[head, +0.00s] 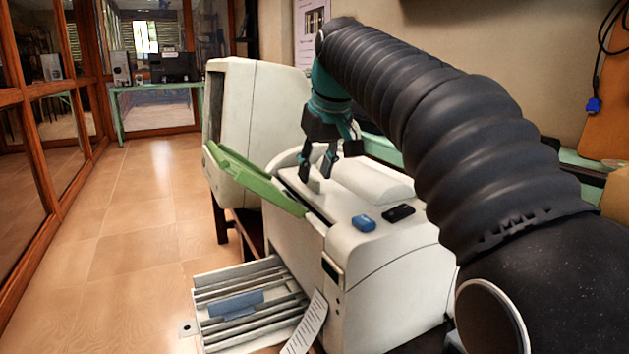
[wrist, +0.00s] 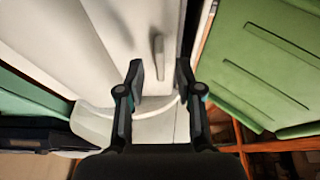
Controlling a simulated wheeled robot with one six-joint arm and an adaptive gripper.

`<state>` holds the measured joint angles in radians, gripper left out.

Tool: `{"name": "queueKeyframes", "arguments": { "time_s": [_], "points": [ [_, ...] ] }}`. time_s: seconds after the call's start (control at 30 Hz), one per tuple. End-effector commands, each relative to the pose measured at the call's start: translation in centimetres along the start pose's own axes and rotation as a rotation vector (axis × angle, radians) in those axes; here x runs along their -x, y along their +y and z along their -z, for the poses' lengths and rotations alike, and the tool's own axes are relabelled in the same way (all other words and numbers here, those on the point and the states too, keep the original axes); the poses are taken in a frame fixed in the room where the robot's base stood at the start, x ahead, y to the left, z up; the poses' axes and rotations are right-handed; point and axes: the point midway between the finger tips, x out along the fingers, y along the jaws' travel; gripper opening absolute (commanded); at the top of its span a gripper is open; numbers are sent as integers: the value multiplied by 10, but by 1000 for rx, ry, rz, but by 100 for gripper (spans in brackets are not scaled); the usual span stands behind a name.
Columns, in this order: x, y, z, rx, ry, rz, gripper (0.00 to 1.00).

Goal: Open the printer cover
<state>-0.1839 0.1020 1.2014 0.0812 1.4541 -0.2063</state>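The white printer (head: 375,265) stands in the middle of the head view. Its light top cover (head: 296,182) lies flat and looks closed, with a small upright handle (head: 314,186) on it. My gripper (head: 318,168) points down just above the handle, its fingers apart and empty. In the wrist view, the cover (wrist: 120,30) fills the upper middle, and the handle (wrist: 158,57) shows between and slightly beyond the open fingertips (wrist: 160,68). I cannot tell whether the fingers touch the cover.
A green panel (head: 252,178) sticks out at a slant on the printer's left side. Below it is a slotted tray (head: 245,300). An old beige monitor (head: 262,110) stands behind. A blue block (head: 364,223) and a black block (head: 398,213) sit on the printer top. Tiled floor is free at left.

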Motion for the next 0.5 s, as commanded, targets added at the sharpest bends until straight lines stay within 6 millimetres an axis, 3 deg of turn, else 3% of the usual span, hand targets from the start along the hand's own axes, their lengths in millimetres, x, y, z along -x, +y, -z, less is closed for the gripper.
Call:
{"name": "queueKeyframes", "arguments": {
  "time_s": [0.2,0.5],
  "points": [
    [-16,0,0,0,0,0,35],
    [-17,0,0,0,0,0,35]
  ]
}}
